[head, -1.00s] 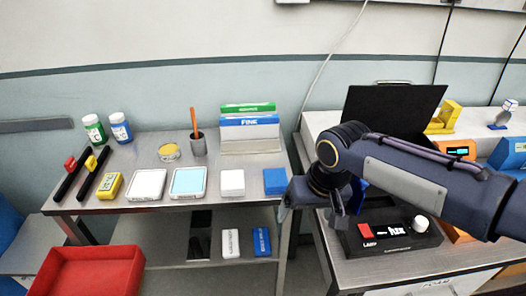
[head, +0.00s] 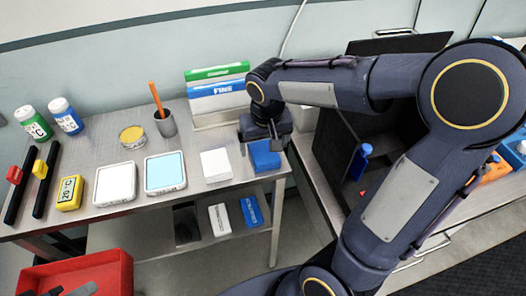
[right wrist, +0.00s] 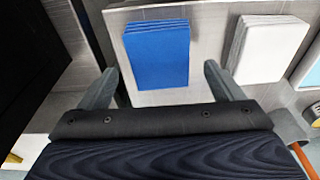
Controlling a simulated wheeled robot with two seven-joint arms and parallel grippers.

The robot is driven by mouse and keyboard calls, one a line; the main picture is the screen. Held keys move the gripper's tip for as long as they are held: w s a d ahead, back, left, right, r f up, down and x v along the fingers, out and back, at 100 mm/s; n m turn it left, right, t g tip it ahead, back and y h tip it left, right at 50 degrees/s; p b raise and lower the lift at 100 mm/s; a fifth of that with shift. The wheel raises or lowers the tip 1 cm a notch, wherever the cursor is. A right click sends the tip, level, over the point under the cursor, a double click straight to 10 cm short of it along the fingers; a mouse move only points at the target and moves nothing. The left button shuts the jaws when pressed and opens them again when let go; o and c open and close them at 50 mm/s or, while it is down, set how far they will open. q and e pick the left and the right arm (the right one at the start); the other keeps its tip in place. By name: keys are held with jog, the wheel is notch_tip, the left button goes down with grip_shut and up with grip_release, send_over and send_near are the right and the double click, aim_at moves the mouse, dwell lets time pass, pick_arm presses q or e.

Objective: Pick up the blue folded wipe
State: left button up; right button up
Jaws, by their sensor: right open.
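The blue folded wipe (head: 264,157) lies on the right end of the metal table (head: 225,134), near its edge. In the right wrist view the blue folded wipe (right wrist: 157,54) is ahead of my right gripper (right wrist: 165,84), roughly between its fingertips. My right gripper (head: 261,140) is open and empty, close behind and above the wipe in the head view. I cannot tell whether a finger touches the wipe. My left gripper does not show.
A white folded stack (head: 215,165) lies left of the wipe, close to one finger in the right wrist view (right wrist: 266,48). A file holder (head: 217,92) and a cup with an orange stick (head: 165,123) stand behind. White and blue boxes (head: 251,211) lie on the lower shelf.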

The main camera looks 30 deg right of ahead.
jog(key=shift+w+f, duration=0.15)
jog(key=shift+f, duration=0.9)
jog(key=shift+f+b, duration=0.2)
jog(key=shift+b, duration=0.1)
jog(key=c, duration=1.1)
jog(key=shift+o, duration=0.2)
jog(key=shift+r, duration=0.1)
